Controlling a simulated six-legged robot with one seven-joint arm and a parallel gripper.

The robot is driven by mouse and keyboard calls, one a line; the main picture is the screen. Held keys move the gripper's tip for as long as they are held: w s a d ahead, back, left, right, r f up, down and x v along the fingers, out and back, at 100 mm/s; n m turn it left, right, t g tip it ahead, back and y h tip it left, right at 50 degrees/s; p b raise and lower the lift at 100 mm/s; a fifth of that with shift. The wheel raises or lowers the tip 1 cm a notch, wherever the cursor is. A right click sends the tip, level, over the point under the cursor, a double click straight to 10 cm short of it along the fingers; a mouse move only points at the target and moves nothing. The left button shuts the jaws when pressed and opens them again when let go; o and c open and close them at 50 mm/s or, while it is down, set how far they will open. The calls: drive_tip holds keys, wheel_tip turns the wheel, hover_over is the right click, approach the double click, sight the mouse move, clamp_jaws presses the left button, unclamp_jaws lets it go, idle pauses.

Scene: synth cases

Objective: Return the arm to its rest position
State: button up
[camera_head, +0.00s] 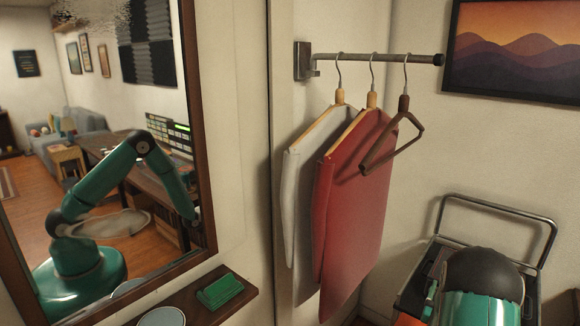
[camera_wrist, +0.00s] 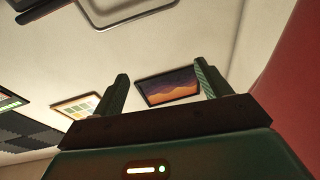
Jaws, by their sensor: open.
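My gripper (camera_wrist: 162,72) shows in the wrist view with its two green fingers wide apart. Nothing is between the fingers; a framed sunset picture (camera_wrist: 168,88) shows on the wall beyond them. A red surface (camera_wrist: 290,75), which looks like the red garment, fills the right side of that view. In the head view a teal and black part of my arm (camera_head: 482,290) is at the lower right, in front of a cart. My gripper is not visible there. The mirror (camera_head: 198,150) at the left reflects a bent teal arm.
A wall rail (camera_head: 390,58) carries a white garment (camera_head: 303,190), a red garment (camera_head: 350,210) and an empty brown hanger (camera_head: 408,125). A shelf (camera_head: 205,312) below the mirror holds a green object (camera_head: 220,290) and a pale round dish (camera_head: 162,317). The metal-framed cart (camera_head: 500,212) stands right.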

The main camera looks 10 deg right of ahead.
drive_tip(key=w+a+r+n+y, duration=0.2)
drive_tip(key=w+a+r+y, duration=0.3)
drive_tip(key=a+r, duration=0.4)
drive_tip(key=s+a+r+n+g+y, duration=0.1)
drive_tip(key=s+a+r+y, duration=0.15)
drive_tip(key=a, duration=0.45)
drive_tip(key=s+a+r+n+g+y, duration=0.1)
drive_tip(key=a+r+n+y, duration=0.2)
drive_tip(key=a, duration=0.5)
drive_tip(key=s+a+r+n+g+y, duration=0.1)
drive_tip(key=s+a+g, duration=0.1)
drive_tip(key=s+a, duration=0.3)
drive_tip(key=s+a+r+n+g+y, duration=0.1)
drive_tip(key=s+a, duration=0.4)
drive_tip(key=s, duration=0.7)
drive_tip(key=s+a+r+n+g+y, duration=0.1)
drive_tip(key=s+a+g, duration=0.3)
drive_tip(key=s, duration=0.5)
drive_tip(key=shift+a+r+y, duration=0.35)
drive_tip(key=shift+a+r, duration=0.2)
drive_tip(key=shift+r, duration=0.05)
